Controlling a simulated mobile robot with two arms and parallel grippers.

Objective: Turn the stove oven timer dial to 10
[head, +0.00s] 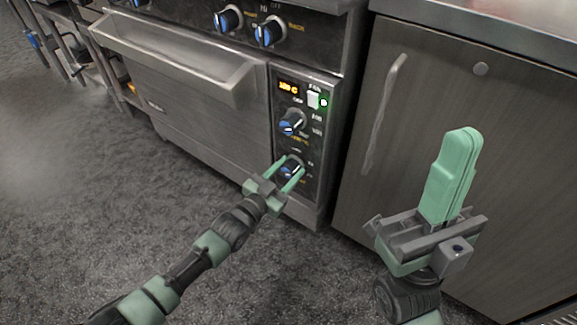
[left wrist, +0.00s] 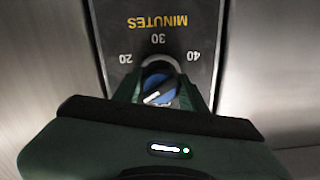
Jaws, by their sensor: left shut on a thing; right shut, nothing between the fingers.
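The oven timer dial (head: 290,168) is the lowest knob on the oven's narrow control panel. In the left wrist view it is a blue-faced knob (left wrist: 160,88) with a pale pointer line, below the upside-down marks 20, 30, 40 and the word MINUTES. My left gripper (head: 289,172) is shut on this dial, with one green finger on each side of it. The left wrist view shows the gripper body in front, hiding the lower part of the dial and its scale. My right gripper (head: 461,135) is shut and empty, raised in front of the cabinet door.
A second blue knob (head: 292,123) sits just above the timer dial, with a switch (head: 313,100) and lit display (head: 289,87) higher up. The oven handle (head: 170,62) juts out to the left. A metal cabinet (head: 430,90) stands at right. The floor (head: 110,210) in front is clear.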

